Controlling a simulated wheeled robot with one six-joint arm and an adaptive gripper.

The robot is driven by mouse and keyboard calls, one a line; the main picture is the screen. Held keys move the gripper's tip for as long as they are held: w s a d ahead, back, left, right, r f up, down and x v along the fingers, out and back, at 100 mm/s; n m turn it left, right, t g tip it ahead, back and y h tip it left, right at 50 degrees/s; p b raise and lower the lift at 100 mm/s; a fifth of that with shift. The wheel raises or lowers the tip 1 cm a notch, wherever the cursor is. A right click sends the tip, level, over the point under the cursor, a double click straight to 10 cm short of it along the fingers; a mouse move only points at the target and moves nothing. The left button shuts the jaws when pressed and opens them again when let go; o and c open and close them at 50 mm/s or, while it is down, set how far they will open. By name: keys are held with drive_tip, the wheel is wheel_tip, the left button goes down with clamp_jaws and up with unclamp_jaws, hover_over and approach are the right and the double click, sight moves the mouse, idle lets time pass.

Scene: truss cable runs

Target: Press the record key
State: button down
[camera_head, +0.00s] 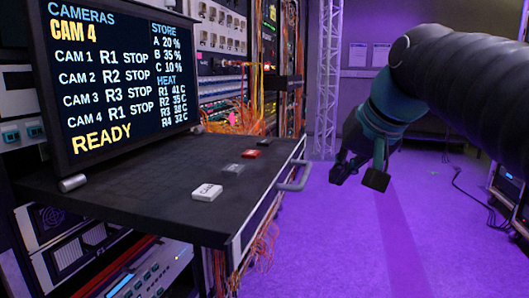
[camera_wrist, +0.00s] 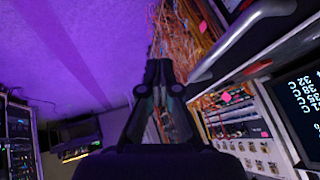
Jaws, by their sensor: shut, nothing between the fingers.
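A row of small keys sits on the dark pull-out shelf (camera_head: 130,185). The nearest is a white key (camera_head: 207,192) with letters that seem to read CAM. Behind it are a grey key (camera_head: 232,168), a red key (camera_head: 251,154) and a small dark key (camera_head: 264,142). I cannot read the lettering on the red one. The monitor (camera_head: 115,80) on the shelf shows CAM 4, STOP beside each camera, and READY. My gripper (camera_head: 360,174) is shut and empty over the open floor, right of the shelf and apart from the keys. It also shows in the wrist view (camera_wrist: 160,75).
A grey handle (camera_head: 294,177) sticks out from the shelf's right edge. Racks with loose orange cables (camera_head: 275,112) stand behind and below the shelf. A truss post (camera_head: 328,80) rises at the back. The purple floor (camera_head: 350,240) right of the shelf is clear.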

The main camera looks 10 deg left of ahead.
drive_tip(key=w+a+r+n+y, duration=0.15)
drive_tip(key=w+a+r, duration=0.25)
drive_tip(key=a+r, duration=0.45)
wheel_tip(320, 180, up, 5)
drive_tip(key=g+y, duration=0.1)
drive_tip(key=y, duration=0.1)
hover_over(254, 152)
drive_tip(key=shift+s+n, duration=0.15)
drive_tip(key=shift+n, duration=0.3)
drive_tip(key=shift+f+b, duration=2.15)
drive_tip(key=shift+f, duration=2.2)
drive_tip(key=shift+f, duration=0.1)
drive_tip(key=shift+f, duration=0.35)
